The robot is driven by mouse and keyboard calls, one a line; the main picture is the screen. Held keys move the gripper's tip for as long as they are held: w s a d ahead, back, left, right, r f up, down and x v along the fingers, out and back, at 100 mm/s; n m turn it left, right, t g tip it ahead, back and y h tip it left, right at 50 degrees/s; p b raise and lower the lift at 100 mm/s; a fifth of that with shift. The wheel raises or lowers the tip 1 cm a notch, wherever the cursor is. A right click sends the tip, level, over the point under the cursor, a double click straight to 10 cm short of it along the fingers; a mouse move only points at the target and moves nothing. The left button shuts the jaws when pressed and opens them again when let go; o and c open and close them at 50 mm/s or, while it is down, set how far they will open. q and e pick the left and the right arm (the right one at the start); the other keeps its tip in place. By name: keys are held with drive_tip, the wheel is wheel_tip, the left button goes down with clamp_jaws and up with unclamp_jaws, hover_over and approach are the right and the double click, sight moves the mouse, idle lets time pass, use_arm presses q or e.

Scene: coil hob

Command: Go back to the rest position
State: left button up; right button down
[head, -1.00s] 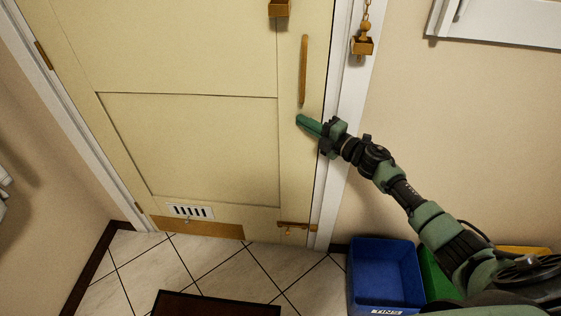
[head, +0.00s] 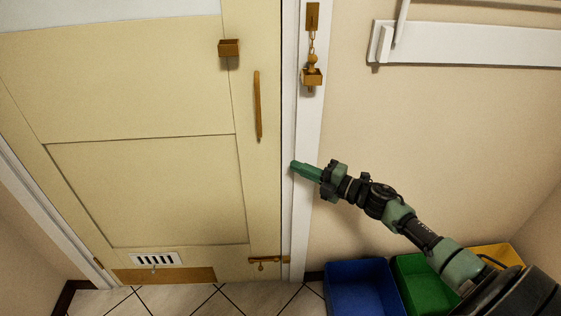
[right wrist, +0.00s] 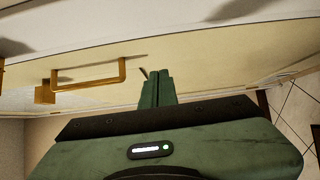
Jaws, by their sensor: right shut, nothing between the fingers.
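My right gripper (head: 294,166) is shut and empty. In the head view its tip lies over the white door frame, right of and below the brass door handle (head: 257,106). The cream door (head: 150,190) looks closed. In the right wrist view the gripper's green fingers (right wrist: 158,75) are together, pointing toward the door. The handle also shows there (right wrist: 95,80), to the left of the fingers and apart from them. My left gripper is in neither view.
A chain latch (head: 312,75) hangs on the door frame, above the right gripper. A blue bin (head: 362,288), a green bin (head: 420,280) and a yellow bin (head: 497,255) stand below the right arm. A white rail (head: 480,42) is on the wall. Tiled floor (head: 200,300) shows at the bottom.

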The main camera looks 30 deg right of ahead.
drive_tip(key=s+d+f+m+h, duration=0.1)
drive_tip(key=f+m+h, duration=0.15)
drive_tip(key=f, duration=0.35)
drive_tip(key=s+d+f+m+h+p, duration=0.1)
drive_tip(key=s+d+f+m, duration=0.15)
drive_tip(key=f, duration=0.35)
drive_tip(key=s+f+m+h, duration=0.1)
drive_tip(key=f+m+h, duration=0.1)
drive_tip(key=f+m, duration=0.3)
drive_tip(key=s+f+m+g+h, duration=0.2)
drive_tip(key=s+f, duration=0.3)
drive_tip(key=f, duration=0.4)
drive_tip(key=s+f+m+g+h, duration=0.1)
drive_tip(key=s+f+m+g, duration=0.15)
drive_tip(key=s+f, duration=0.4)
drive_tip(key=s+a+f+m+g+p, duration=0.1)
drive_tip(key=s+a+f+m+g, duration=0.4)
drive_tip(key=s+f, duration=0.8)
drive_tip(key=s+a+f+m+g, duration=0.1)
drive_tip(key=s+a+f+g, duration=0.1)
drive_tip(key=s+a, duration=0.4)
drive_tip(key=s+a+f+m+g, duration=0.1)
drive_tip(key=s+a+f+g, duration=0.2)
drive_tip(key=s, duration=1.2)
drive_tip(key=a+f+p, duration=0.1)
drive_tip(key=a+f, duration=0.1)
drive_tip(key=a, duration=0.1)
drive_tip(key=shift+s+f, duration=0.25)
drive_tip(key=shift+s, duration=0.1)
